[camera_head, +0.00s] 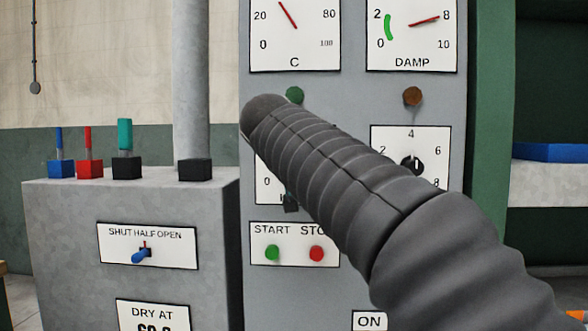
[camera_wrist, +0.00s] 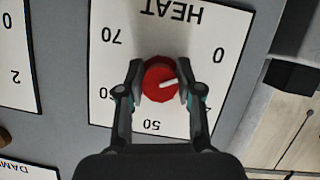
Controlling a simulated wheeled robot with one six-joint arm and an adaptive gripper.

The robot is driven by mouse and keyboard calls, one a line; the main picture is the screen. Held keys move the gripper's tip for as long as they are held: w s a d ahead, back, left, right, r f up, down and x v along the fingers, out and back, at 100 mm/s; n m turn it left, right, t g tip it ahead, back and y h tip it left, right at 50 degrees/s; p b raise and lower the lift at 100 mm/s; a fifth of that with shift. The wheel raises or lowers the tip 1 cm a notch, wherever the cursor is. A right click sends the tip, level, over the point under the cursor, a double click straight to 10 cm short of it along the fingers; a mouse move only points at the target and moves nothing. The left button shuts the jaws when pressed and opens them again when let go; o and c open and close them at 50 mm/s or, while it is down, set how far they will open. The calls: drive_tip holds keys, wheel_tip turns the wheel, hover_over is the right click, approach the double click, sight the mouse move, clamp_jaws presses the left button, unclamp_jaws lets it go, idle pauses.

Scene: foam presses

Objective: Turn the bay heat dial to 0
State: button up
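The red heat dial (camera_wrist: 157,91) with a white pointer sits on a white plate marked HEAT (camera_wrist: 118,62), upside down in the wrist view. The pointer aims right and slightly up, a little below the direction of the 0 mark. My gripper (camera_wrist: 161,80) has one finger on each side of the dial. The dial nearly fills the gap; I cannot tell whether both fingers press on it. In the head view my arm hides the gripper, and I cannot make out the heat dial there.
The grey panel holds a C gauge (camera_head: 294,52), a DAMP gauge (camera_head: 411,45), a black knob (camera_head: 412,165), a green START button (camera_head: 272,253) and a red STOP button (camera_head: 317,253). A grey block (camera_head: 65,220) with several coloured levers stands at the left.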

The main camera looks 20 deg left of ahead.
drive_tip(key=o, duration=0.4)
drive_tip(key=shift+f, duration=0.1)
drive_tip(key=shift+o, duration=0.2)
drive_tip(key=v, duration=1.2)
drive_tip(key=shift+a, duration=0.1)
